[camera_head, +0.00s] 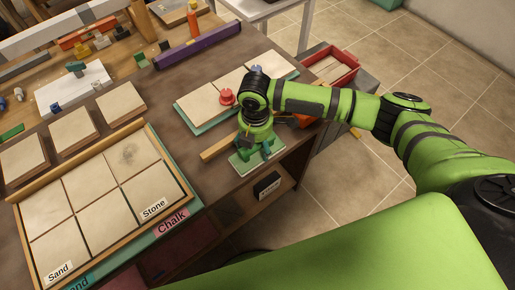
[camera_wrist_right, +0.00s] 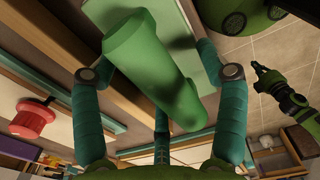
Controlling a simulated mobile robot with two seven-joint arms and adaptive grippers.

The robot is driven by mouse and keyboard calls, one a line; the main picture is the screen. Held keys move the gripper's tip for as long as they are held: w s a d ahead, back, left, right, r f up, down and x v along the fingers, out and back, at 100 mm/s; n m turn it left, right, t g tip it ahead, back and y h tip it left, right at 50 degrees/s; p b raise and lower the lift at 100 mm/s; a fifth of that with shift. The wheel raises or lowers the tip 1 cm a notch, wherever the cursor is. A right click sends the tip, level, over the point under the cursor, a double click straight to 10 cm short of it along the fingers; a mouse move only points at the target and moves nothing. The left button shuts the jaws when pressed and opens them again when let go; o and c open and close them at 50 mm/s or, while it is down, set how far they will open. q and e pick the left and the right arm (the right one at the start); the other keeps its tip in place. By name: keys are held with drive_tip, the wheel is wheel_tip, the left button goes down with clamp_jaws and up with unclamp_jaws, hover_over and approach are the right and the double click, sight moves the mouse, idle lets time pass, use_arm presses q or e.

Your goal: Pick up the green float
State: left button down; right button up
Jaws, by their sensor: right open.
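The green float (camera_wrist_right: 150,75) fills the middle of the right wrist view, a smooth green body with a narrower rounded end low at its right. My right gripper (camera_wrist_right: 160,115) is open, with one teal finger on each side of the float and a third behind its lower end. I cannot tell whether any finger touches it. In the head view my right gripper (camera_head: 256,150) points down over a small pale green board (camera_head: 243,164) near the table's front edge, and it largely hides the float.
A red float (camera_head: 227,97) stands close by on pale tiles (camera_head: 200,104). A wooden strip (camera_head: 218,148) lies left of the gripper. A framed tray (camera_head: 184,187) with a Stone label fills the front left. A red bin (camera_head: 345,62) is at the right.

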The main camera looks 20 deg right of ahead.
drive_tip(key=c, duration=1.1)
drive_tip(key=shift+c, duration=1.3)
use_arm(q)
drive_tip(key=s, duration=0.2)
drive_tip(key=shift+s+a+f, duration=0.1)
drive_tip(key=shift+s+a, duration=0.1)
drive_tip(key=shift+s, duration=0.1)
use_arm(e)
drive_tip(key=shift+r, duration=0.1)
drive_tip(key=shift+r, duration=0.1)
